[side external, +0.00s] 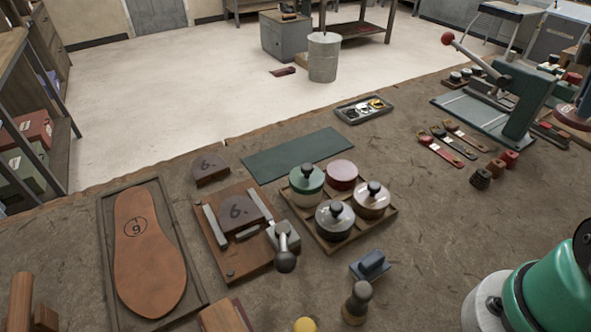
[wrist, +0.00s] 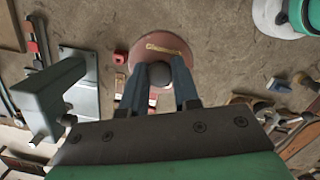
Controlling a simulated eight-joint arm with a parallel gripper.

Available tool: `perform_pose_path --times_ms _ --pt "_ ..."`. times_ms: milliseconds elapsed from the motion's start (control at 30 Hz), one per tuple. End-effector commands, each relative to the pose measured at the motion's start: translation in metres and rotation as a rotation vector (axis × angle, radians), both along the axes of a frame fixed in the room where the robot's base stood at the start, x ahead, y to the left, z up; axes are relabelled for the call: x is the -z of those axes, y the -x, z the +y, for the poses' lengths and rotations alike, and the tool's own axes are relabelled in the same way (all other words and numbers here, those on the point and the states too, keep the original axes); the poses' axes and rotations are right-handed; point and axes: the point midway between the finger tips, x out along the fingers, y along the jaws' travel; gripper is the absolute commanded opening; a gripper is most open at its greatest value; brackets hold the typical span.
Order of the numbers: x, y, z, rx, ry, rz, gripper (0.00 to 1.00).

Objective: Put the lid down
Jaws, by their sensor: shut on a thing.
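My gripper (wrist: 160,84) is shut on the dark round knob of a lid (wrist: 178,60), with one finger on each side. The lid is a reddish-brown disc with a yellowish mark near its edge. In the side external view the lid (side external: 574,117) shows at the right edge, beside the green press, partly cut off by the frame. I cannot tell its exact height over the bench. A red, lidless tin (side external: 341,174) sits in a wooden tray (side external: 331,249) among three tins with knobbed lids.
A green press (side external: 532,106) with a red-knobbed lever stands near the lid. A green mat (side external: 293,154) lies bare behind the tin tray.

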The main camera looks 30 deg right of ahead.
Motion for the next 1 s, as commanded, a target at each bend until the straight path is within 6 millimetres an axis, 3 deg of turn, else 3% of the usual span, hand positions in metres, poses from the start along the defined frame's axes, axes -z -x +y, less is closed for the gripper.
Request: perform_pose_path --times_ms 133,233,367,467,567,700,833,1000 --pt "-0.007 -0.014 0.000 -0.060 0.000 -0.001 0.00" --pt "-0.008 -0.043 0.001 -0.179 -0.002 -0.002 0.00" --pt "-0.004 -0.102 0.012 -0.423 -0.004 -0.004 0.00" --pt "0.003 -0.154 0.034 -0.639 -0.005 -0.006 0.00" --pt "0.013 -0.203 0.066 -0.853 -0.006 -0.006 0.00" --pt "0.031 -0.261 0.125 -1.143 -0.008 -0.006 0.00" --pt "0.051 -0.300 0.190 -1.397 -0.006 -0.005 0.00" --pt "0.078 -0.327 0.275 -1.684 -0.004 -0.003 0.00"
